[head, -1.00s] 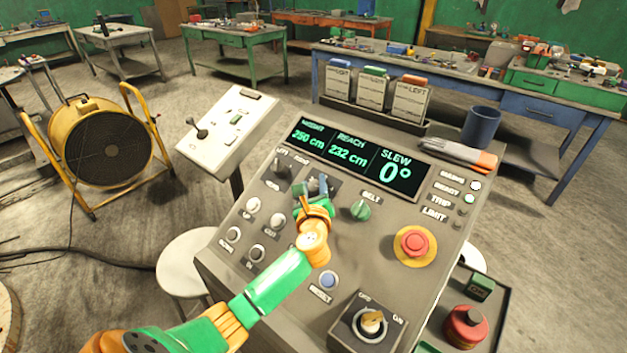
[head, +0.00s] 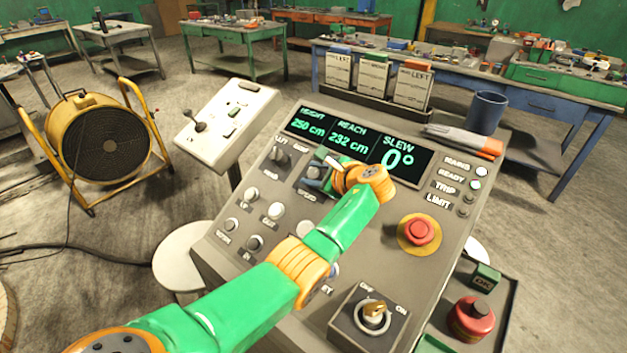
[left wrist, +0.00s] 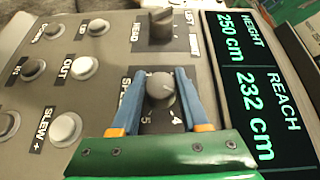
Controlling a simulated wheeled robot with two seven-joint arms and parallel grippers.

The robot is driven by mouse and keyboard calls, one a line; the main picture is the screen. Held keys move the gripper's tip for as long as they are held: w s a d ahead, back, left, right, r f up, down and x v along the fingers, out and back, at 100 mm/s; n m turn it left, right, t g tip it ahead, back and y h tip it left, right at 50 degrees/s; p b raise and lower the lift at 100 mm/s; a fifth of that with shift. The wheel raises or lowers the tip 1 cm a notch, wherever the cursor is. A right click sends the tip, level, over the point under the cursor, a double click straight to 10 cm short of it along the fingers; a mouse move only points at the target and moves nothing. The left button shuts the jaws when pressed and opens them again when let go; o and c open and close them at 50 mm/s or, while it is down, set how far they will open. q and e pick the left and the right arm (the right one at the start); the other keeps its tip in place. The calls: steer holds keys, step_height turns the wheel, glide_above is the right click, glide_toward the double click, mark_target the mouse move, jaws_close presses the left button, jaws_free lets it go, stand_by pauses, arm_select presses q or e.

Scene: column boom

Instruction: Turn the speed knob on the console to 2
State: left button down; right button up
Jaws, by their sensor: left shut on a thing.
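The speed knob (left wrist: 160,88) is a round grey knob on a dark dial plate in the left wrist view. The numbers 4 and 5 show on the plate near my gripper; the other numbers are hidden or too small to read, and I cannot tell the setting. My left gripper (left wrist: 159,100) is shut on the knob, with one blue finger on each side. In the head view my left gripper (head: 323,165) is at the dial plate below the displays, partly hidden by my wrist. The grey console (head: 385,248) stands in front of me. My right gripper is not in view.
A dark selector knob (left wrist: 161,25) sits beside the speed dial, with several white push buttons (left wrist: 85,68) nearby. A red emergency button (head: 419,232) and a key switch (head: 375,311) are at the console's right. Displays (head: 353,144) read height 250 cm, reach 232 cm, slew 0°.

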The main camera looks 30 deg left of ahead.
arm_select(q)
steer(key=shift+n+g+b, duration=0.35)
steer(key=shift+n+g, duration=0.05)
steer(key=shift+c, duration=2.1)
jaws_free()
steer(key=b+v, duration=0.1)
steer(key=v, duration=0.6)
steer(key=shift+r, duration=0.1)
steer(key=shift+a, duration=0.1)
